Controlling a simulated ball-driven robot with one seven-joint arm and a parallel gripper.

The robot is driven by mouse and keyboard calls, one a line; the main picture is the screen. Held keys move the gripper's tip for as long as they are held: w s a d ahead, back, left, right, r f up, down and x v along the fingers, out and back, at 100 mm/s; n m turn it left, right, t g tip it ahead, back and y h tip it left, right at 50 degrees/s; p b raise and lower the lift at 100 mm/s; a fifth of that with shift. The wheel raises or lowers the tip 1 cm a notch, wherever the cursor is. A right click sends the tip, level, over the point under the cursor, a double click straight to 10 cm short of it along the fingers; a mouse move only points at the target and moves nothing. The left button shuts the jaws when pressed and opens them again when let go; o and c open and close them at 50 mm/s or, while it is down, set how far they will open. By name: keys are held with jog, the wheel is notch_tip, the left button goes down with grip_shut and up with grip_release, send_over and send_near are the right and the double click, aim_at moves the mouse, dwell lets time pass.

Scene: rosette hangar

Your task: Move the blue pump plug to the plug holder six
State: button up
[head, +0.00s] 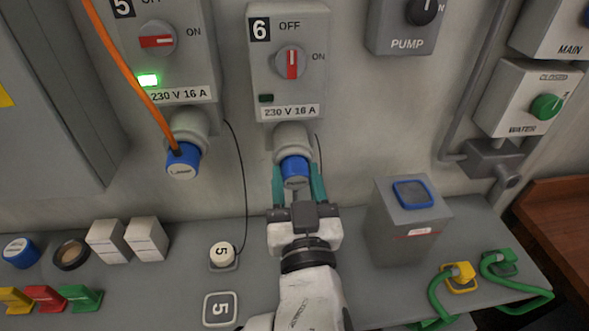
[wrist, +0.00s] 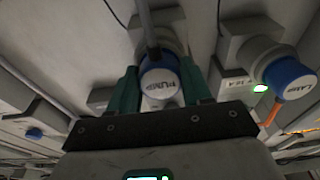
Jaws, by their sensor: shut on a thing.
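The blue pump plug (head: 295,172) is between the teal fingers of my gripper (head: 298,184), which is shut on it. Its end reads "PUMP" in the wrist view (wrist: 160,84), and a grey cable runs up past it. The plug is at the mouth of plug holder six (head: 292,135), the round grey socket under the box marked 6 (head: 290,60). The plug is lined up with the socket; I cannot tell how deep it sits. My gripper also shows in the wrist view (wrist: 158,92), a finger on each side of the plug.
Left, another blue plug (head: 183,162) with an orange cable sits in socket five. Box six's red switch (head: 291,63) is upright and its lamp dark. A grey box with a blue-rimmed top (head: 412,195) stands right on the shelf.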

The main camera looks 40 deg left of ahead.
aim_at(297, 183)
grip_shut()
jog(key=shift+v, duration=3)
